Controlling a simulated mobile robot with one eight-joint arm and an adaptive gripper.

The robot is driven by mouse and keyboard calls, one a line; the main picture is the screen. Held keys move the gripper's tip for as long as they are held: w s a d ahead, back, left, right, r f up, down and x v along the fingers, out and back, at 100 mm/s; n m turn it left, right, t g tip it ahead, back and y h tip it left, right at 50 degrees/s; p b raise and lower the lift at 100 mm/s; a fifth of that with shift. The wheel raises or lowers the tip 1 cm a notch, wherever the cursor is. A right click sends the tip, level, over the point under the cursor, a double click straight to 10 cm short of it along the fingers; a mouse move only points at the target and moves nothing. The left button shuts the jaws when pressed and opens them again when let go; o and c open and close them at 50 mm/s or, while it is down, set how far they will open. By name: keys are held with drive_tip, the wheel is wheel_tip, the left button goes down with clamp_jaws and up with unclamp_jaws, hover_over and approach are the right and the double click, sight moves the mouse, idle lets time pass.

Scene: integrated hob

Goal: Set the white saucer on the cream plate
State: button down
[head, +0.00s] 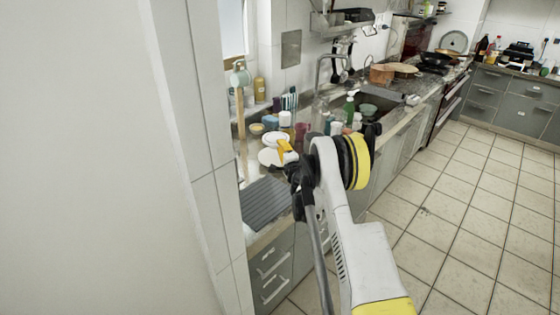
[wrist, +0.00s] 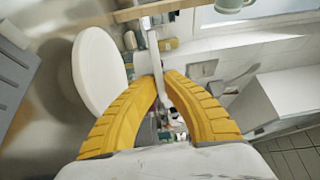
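The white saucer (head: 276,139) is in the head view, with the yellow fingers of my gripper (head: 286,150) at its near right rim. In the wrist view the saucer (wrist: 153,45) shows nearly edge-on as a thin pale strip between the fingertips. My gripper (wrist: 163,82) appears shut on its rim, though the contact is partly hidden. The cream plate (head: 268,158) lies on the counter just below and in front of the saucer in the head view. In the wrist view the plate (wrist: 98,70) is a large pale oval to the left, with a gap between it and the saucer.
A dark ribbed drainboard (head: 268,201) lies on the near counter. Cups and bottles, including a green spray bottle (head: 349,106), crowd the counter behind and to the right. A wooden post (head: 241,125) stands at the left, close to the saucer. The tiled floor is clear.

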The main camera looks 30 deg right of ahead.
sight(280, 162)
drive_tip(key=shift+s+a+f, duration=0.15)
drive_tip(key=shift+a+f, duration=0.1)
drive_tip(key=shift+f, duration=0.2)
drive_tip(key=shift+f+b, duration=1.1)
drive_tip(key=shift+f, duration=0.65)
drive_tip(key=shift+f, duration=0.1)
drive_tip(key=c, duration=1.6)
unclamp_jaws()
drive_tip(key=shift+s, duration=0.1)
